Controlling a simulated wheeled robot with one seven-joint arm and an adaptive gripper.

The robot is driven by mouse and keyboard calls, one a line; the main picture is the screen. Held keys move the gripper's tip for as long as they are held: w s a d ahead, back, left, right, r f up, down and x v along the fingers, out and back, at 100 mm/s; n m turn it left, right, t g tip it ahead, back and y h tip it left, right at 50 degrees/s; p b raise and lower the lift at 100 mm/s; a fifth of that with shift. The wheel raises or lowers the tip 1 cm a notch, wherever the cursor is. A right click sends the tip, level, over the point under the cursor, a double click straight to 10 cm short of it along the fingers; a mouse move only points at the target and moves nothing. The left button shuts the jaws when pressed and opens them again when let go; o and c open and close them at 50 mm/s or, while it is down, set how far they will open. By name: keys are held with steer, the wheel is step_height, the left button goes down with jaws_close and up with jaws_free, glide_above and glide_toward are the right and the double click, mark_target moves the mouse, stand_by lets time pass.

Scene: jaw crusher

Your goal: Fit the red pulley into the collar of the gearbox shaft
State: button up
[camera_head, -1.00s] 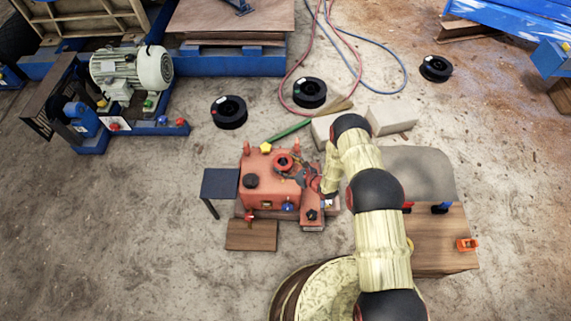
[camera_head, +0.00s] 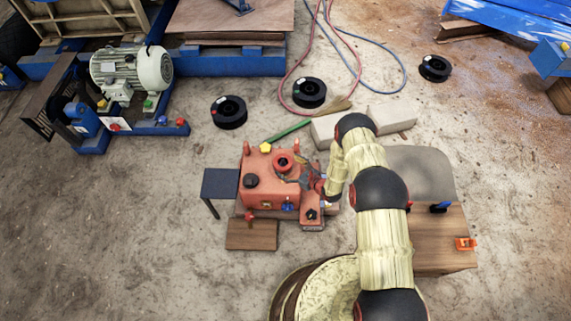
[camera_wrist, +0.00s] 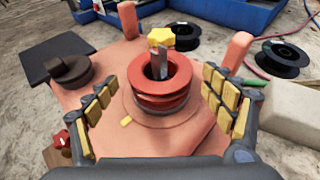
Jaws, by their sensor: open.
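The red pulley (camera_wrist: 160,82) sits upright on the round collar (camera_wrist: 165,118) on top of the orange-red gearbox (camera_wrist: 110,122). A grey upright piece shows in the pulley's hole. How deep the pulley sits in the collar is hard to tell. In the head view the pulley (camera_head: 283,162) is on the upper right of the gearbox (camera_head: 258,190). My gripper (camera_wrist: 160,108) is open, with its yellow-padded fingers to the left and right of the pulley and clear gaps on both sides. In the head view my gripper (camera_head: 308,174) is just right of the pulley.
A yellow star-shaped knob (camera_wrist: 161,37) stands behind the pulley, and a dark knob (camera_wrist: 69,71) is to its left. Orange posts (camera_wrist: 239,49) rise from the gearbox. Pale blocks (camera_head: 391,117) lie behind my arm. A wooden table (camera_head: 440,240) stands at the right.

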steer(key=p+v, duration=0.3)
steer(key=v, duration=0.6)
steer(key=shift+s+d+r, duration=0.2)
steer(key=shift+s, duration=0.05)
steer(key=w+a+r+n+g+y, duration=0.1)
steer(key=w+a+r+n, duration=0.1)
steer(key=r, duration=0.4)
steer(key=w+a+r+n+g+y, duration=0.1)
steer(key=w+a+r+n+y, duration=0.1)
steer(key=r, duration=0.5)
steer(key=s+a+r+n+g, duration=0.15)
steer(key=r+n, duration=0.25)
steer(key=r, duration=0.5)
steer(key=s+a+r+n+g, duration=0.1)
steer(key=s+r+n+g, duration=0.2)
steer(key=r, duration=0.7)
steer(key=s+a+r+n+g, duration=0.2)
steer(key=s+r+n, duration=0.15)
steer(key=r, duration=0.55)
steer(key=s+d+r+n+t+h, duration=0.2)
steer(key=s+d+r+n+h, duration=0.4)
steer(key=s+d+r, duration=0.3)
steer(key=s+d+r+n+t+h, duration=0.2)
steer(key=s+d+r+n+h, duration=0.4)
steer(key=s+d+r, duration=0.4)
steer(key=s+r+n, duration=0.1)
steer(key=s+r, duration=0.2)
steer(key=s, duration=0.3)
steer(key=shift+r, duration=0.3)
steer(key=shift+s, duration=0.15)
